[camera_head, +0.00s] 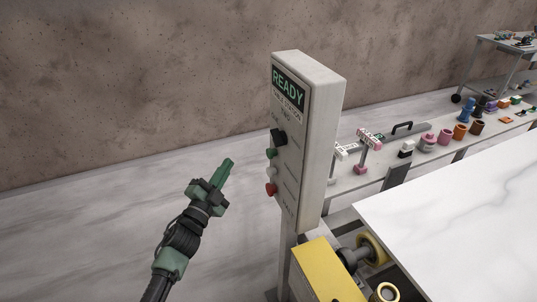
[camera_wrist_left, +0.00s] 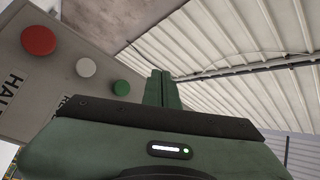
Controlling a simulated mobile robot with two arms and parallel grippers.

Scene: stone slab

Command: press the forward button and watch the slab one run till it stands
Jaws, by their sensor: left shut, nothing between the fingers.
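The control box (camera_head: 317,140) stands upright on a post, with a display (camera_head: 288,86) that reads READY. On its face are a black switch (camera_head: 278,137), a green button (camera_head: 271,153), a pale button (camera_head: 271,172) and a red button (camera_head: 270,189). My left gripper (camera_head: 226,168) is shut and empty, left of the box and apart from it. In the left wrist view the green button (camera_wrist_left: 122,88), white button (camera_wrist_left: 86,67) and red button (camera_wrist_left: 38,40) lie left of the shut fingers (camera_wrist_left: 161,88). The white slab (camera_head: 455,220) lies at the right. My right gripper is out of view.
A yellow block (camera_head: 327,270) and a roller (camera_head: 372,250) sit beside the slab below the box. A long bench (camera_head: 375,180) behind the slab carries several tools and coloured pieces. A cart (camera_head: 500,62) stands at the far right. The floor left of the box is clear.

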